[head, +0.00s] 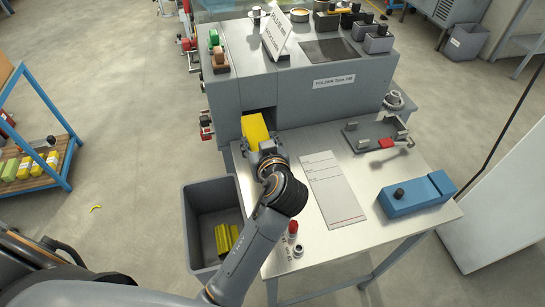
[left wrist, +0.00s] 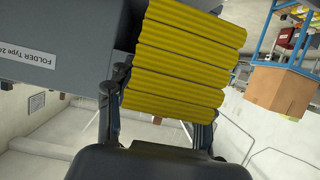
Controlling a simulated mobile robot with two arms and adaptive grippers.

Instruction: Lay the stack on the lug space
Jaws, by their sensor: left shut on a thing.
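My left gripper (head: 265,155) is shut on a yellow stack of folded cloths (head: 255,130), at the left end of the table by the dark opening in the front of the grey folder. In the left wrist view the stack (left wrist: 185,65) shows as several ribbed yellow layers between the two fingers (left wrist: 160,120). I cannot tell whether the stack touches the table or the folder. No part is clearly marked as the lug space. My right gripper is not in view.
The folder (head: 320,90) stands behind the steel table (head: 385,165). On the table are a paper sheet (head: 332,185), a blue device (head: 415,195) and a grey fixture with a red part (head: 365,135). A grey bin (head: 197,225) with yellow pieces stands left of the table.

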